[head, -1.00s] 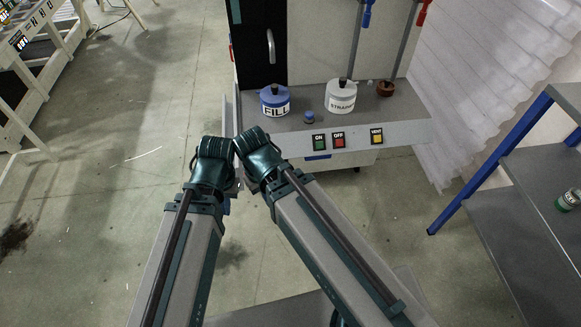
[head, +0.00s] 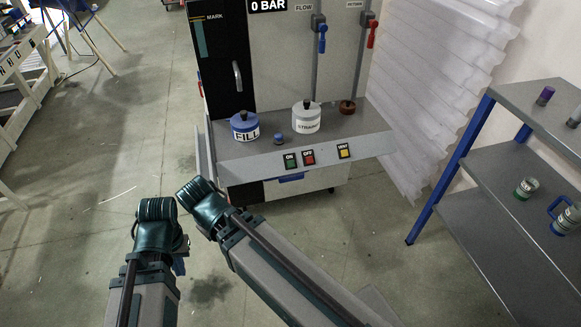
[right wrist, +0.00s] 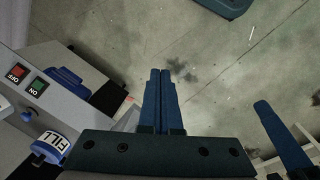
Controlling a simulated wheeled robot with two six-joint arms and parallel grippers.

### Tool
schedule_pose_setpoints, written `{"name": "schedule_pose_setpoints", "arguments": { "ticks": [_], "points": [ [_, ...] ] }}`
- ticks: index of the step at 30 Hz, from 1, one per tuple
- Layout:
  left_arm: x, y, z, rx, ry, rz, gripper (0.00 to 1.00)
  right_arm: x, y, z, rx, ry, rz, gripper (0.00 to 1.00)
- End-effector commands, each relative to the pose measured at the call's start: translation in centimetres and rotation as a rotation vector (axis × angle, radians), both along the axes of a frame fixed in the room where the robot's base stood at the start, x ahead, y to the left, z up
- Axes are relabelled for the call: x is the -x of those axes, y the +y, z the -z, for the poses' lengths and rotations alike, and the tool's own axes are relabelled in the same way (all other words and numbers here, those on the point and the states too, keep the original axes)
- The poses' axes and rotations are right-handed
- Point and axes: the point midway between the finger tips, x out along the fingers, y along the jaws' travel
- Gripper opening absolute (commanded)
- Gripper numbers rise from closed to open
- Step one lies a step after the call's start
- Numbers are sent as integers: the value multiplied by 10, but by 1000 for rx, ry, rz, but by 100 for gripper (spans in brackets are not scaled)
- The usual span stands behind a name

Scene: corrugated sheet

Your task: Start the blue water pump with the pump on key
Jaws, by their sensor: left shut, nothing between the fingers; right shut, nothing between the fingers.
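The green ON key (head: 290,161) is on the sloped front panel of the grey machine, left of the red OFF key (head: 308,158). The ON key also shows in the right wrist view (right wrist: 38,86). A blue part (head: 291,178) sits under the panel below the keys; I cannot tell whether it is the pump. My left gripper (head: 180,266) is mostly hidden by its wrist, low and left of the machine, and is shut and empty. My right gripper (right wrist: 161,72) is shut and empty above the floor, apart from the keys; its wrist hides it in the head view.
On the machine's ledge stand a blue FILL pot (head: 244,127), a white strainer pot (head: 307,117), a small blue knob (head: 279,140) and a brown pot (head: 347,107). A yellow VENT key (head: 344,151) is farther right. A blue-framed shelf (head: 465,205) stands right.

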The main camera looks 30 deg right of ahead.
Motion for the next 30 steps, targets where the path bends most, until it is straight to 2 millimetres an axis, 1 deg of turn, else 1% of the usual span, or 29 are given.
{"name": "schedule_pose_setpoints", "arguments": {
  "ticks": [1, 2, 3, 5, 6, 8, 9, 11, 12, 15, 18, 21, 24, 27, 30],
  "points": [
    [0, 0, 24, 0, 0, 0, 0, -17, -15, 22, 35, -44, 4, 0],
    [0, 0, 34, 0, 0, 0, 0, -27, -27, 30, 62, -74, 2, 0],
    [0, 0, 48, 0, 0, 0, 0, -43, -43, 40, 103, -120, -1, 0],
    [0, 0, 70, 0, 0, 0, 0, -68, -73, 54, 179, -193, -14, 0],
    [0, 0, 85, 0, 0, 0, 0, -84, -94, 62, 236, -240, -26, 0],
    [0, 0, 107, 0, 0, 0, 0, -107, -127, 72, 328, -308, -50, 0],
    [0, 0, 122, 0, 0, 0, 0, -122, -149, 77, 394, -349, -70, 0],
    [0, 0, 144, 0, 0, 0, 0, -141, -182, 81, 496, -403, -105, 0],
    [0, 0, 158, 0, 0, 0, 0, -152, -202, 83, 564, -432, -133, 0],
    [0, 0, 189, 0, 0, 0, 0, -175, -247, 85, 728, -483, -209, 0],
    [0, 0, 214, 0, 0, 0, 0, -191, -281, 84, 870, -508, -286, 0],
    [0, 0, 232, 0, 0, 0, 0, -201, -305, 81, 981, -513, -355, 0],
    [0, 0, 243, 0, 0, 0, 0, -207, -320, 79, 1057, -509, -407, 0],
    [0, 0, 248, 0, 0, 0, 0, -210, -328, 77, 1100, -505, -439, 0],
    [0, 0, 249, 0, 0, 0, 0, -211, -330, 74, 1116, -503, -453, 0]
  ]
}}
